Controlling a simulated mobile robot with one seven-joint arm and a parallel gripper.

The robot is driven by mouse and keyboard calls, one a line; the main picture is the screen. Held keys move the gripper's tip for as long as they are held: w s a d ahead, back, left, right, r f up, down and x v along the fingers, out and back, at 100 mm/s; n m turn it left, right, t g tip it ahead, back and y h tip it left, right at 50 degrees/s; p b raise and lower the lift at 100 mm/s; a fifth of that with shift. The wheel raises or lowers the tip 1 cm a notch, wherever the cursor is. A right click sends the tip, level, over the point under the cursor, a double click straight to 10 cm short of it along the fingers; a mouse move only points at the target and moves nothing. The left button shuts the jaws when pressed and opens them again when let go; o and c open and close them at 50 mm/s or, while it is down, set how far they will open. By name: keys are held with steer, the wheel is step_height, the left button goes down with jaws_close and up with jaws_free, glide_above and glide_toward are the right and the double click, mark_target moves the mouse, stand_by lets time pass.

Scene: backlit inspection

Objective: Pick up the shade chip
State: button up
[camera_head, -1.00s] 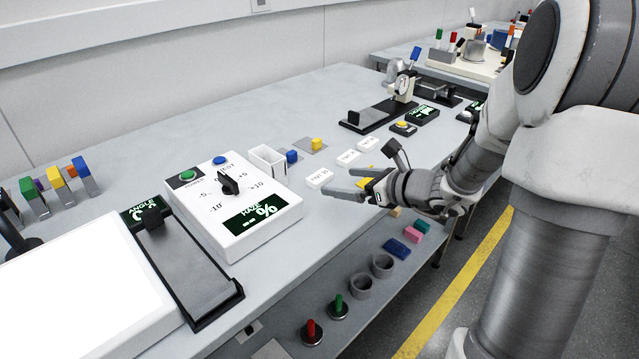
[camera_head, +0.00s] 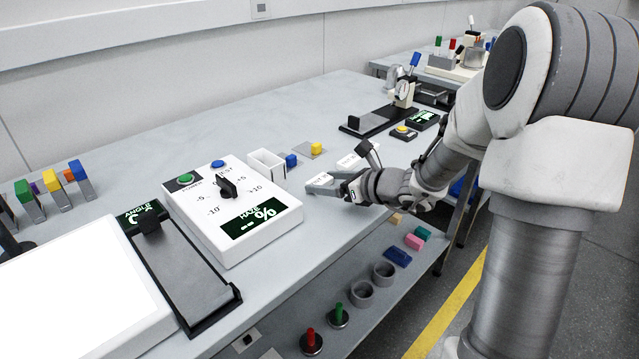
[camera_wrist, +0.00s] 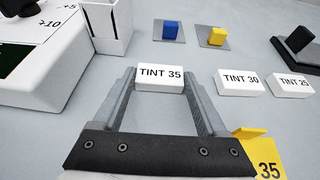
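Three white blocks stand in a row on the bench: TINT 35 (camera_wrist: 159,78), TINT 30 (camera_wrist: 240,82) and TINT 25 (camera_wrist: 291,86). None is labelled shade chip, so I cannot tell from the labels which it is. My gripper (camera_wrist: 160,73) is open, with its fingertips at either side of TINT 35; a clear grip on it does not show. In the head view my gripper (camera_head: 322,183) is low over the bench at TINT 35, partly covering it. A yellow piece marked 35 (camera_wrist: 262,150) lies right of my gripper in the wrist view.
A blue cube (camera_wrist: 171,30) and a yellow cube (camera_wrist: 216,36) sit on grey pads behind the blocks. A white open box (camera_head: 267,165) and the haze control box (camera_head: 232,210) stand to the left. The bench's front edge is close to my arm.

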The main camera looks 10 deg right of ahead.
steer(key=c, duration=0.8)
steer(key=shift+o, duration=0.2)
